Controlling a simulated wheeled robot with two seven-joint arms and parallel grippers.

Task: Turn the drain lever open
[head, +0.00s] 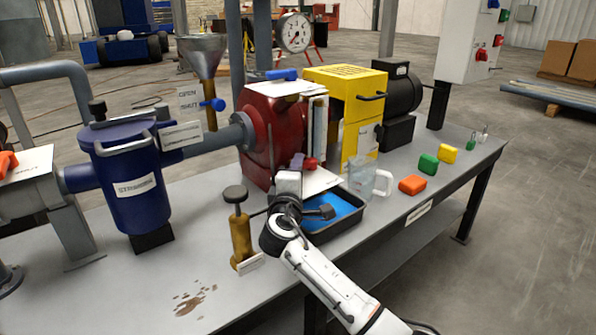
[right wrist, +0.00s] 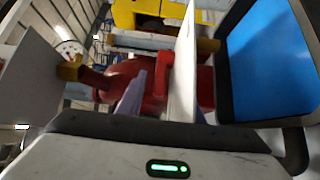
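The red lever (head: 311,164), which looks like the drain lever, is at the lower front of the red press body (head: 255,150), just above a tray. In the right wrist view the red lever (right wrist: 160,88) stands upright between two lavender fingertips. My right gripper (head: 300,165) reaches in from the lower right, its fingers at the lever. In the right wrist view the right gripper (right wrist: 165,105) appears open, with a gap visible on the left of the lever. A white plate beside the lever partly hides the right finger, so contact there is unclear. My left gripper is not in view.
A black tray (head: 334,231) with blue contents sits under my right wrist, with a clear jug (head: 371,180) beside it. A brass pump-like fitting (head: 240,235) stands to the left. Orange, green and yellow blocks line the bench's right side. The bench front left is mostly clear.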

